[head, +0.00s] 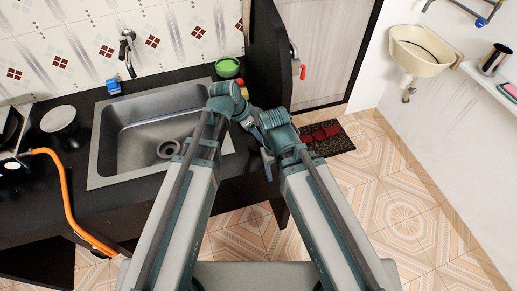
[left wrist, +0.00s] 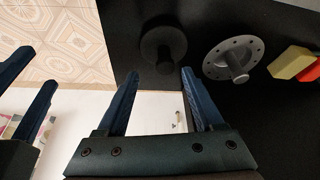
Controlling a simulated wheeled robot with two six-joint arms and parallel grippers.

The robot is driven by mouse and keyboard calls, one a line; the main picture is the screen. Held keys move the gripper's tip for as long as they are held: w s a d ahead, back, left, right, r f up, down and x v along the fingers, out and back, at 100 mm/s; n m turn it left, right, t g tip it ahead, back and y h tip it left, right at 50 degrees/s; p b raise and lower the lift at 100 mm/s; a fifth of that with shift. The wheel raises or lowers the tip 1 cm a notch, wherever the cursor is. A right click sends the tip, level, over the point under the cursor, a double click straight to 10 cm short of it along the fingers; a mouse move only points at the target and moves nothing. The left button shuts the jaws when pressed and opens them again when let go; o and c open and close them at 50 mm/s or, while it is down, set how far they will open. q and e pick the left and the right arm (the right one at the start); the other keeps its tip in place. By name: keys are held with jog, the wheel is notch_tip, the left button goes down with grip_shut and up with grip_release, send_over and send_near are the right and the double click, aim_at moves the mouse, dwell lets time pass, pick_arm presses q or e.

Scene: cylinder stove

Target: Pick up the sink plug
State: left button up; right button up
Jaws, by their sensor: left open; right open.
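In the left wrist view, a black round disc with a raised knob (left wrist: 163,47) lies on the black counter. Beside it lies a grey metal disc with holes around its rim and a central knob (left wrist: 232,62). I cannot tell for certain which is the sink plug. My left gripper (left wrist: 160,72) is open and empty, with the black disc beyond and between its fingertips, apparently apart from it. My right gripper (left wrist: 39,65) is open at the left of that view.
The steel sink (head: 122,127) with its drain (head: 168,149) is left of my arms. A green bowl (head: 228,67) stands behind it. A yellow and red block (left wrist: 292,63) lies right of the metal disc. An orange hose (head: 67,205) hangs at the left.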

aim_at(254, 145)
pick_arm(q)
jog(key=shift+w+d+f, duration=0.1)
jog(key=shift+f, duration=0.25)
pick_arm(e)
jog(key=shift+f, duration=0.3)
pick_arm(q)
jog(key=b+x, duration=0.4)
jog(key=shift+w+a+f, duration=0.25)
jog(key=shift+w, duration=0.1)
jog(key=shift+w+d+f+b, duration=0.1)
jog(key=shift+d+f+b, duration=0.15)
jog(key=shift+f+b, duration=0.15)
jog(key=shift+r, duration=0.15)
pick_arm(e)
notch_tip(254, 145, down, 5)
jog(key=shift+r, duration=0.15)
pick_arm(q)
grip_shut()
